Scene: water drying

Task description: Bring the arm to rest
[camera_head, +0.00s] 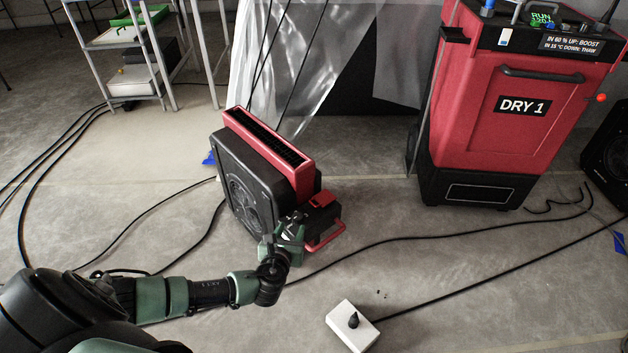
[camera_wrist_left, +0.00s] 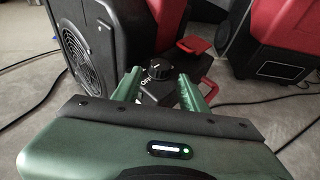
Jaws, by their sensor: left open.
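My left arm reaches in from the left in the head view, and its green gripper (camera_head: 290,243) is beside the small dark box at the near side of the red and black fan unit (camera_head: 268,150). In the left wrist view my left gripper (camera_wrist_left: 160,88) is open, with its two green fingers apart. A black knob (camera_wrist_left: 158,71) on the box, with "OFF" lettering by it, shows between the fingers. I cannot tell whether the fingers touch it. My right gripper is in neither view.
A red dryer marked "DRY 1" (camera_head: 510,110) stands at the right. A white box with a black plug or switch (camera_head: 345,332) lies on the floor in front. Black cables cross the concrete floor. A shelf rack (camera_head: 140,60) and plastic sheeting (camera_head: 310,60) are behind.

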